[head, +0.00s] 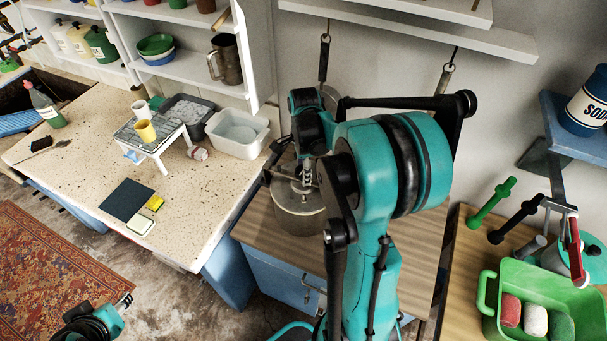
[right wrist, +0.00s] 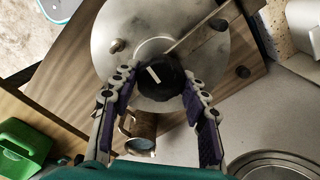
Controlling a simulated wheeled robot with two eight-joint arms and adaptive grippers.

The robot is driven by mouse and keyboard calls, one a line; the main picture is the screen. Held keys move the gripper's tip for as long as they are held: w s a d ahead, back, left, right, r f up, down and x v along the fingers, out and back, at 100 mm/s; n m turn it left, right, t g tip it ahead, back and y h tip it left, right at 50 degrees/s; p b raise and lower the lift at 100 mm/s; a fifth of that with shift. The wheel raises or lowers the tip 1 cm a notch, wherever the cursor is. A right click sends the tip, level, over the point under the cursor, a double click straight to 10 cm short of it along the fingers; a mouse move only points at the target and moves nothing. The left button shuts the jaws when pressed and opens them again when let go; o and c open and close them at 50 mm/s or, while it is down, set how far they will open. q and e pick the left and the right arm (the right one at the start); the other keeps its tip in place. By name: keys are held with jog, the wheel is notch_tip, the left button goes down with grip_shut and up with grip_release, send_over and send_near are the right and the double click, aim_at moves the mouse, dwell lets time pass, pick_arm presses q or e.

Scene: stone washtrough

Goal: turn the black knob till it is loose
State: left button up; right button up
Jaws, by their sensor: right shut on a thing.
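The black knob (right wrist: 160,84) sits on the round grey metal lid of a drum (right wrist: 110,25) in the right wrist view. Its white mark points up and slightly left. My right gripper (right wrist: 159,75) has a finger on each side of the knob and is shut on it. In the head view the metal drum (head: 300,217) stands on the wooden top, and my right arm hides the knob and most of the gripper. Part of my left gripper (head: 125,300) shows at the lower left, away from the drum; its jaws are too small to read.
A thin rod crosses the drum's lid beside the knob. A white basin (head: 237,135) stands on the speckled counter left of the drum. A green caddy (head: 487,305) with sponges is at the right. A metal mug (right wrist: 141,136) shows below the knob in the right wrist view.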

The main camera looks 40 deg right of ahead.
jog(key=n, duration=1.5)
jog(key=shift+n+b, duration=0.3)
jog(key=shift+n, duration=0.1)
jog(key=o, duration=0.9)
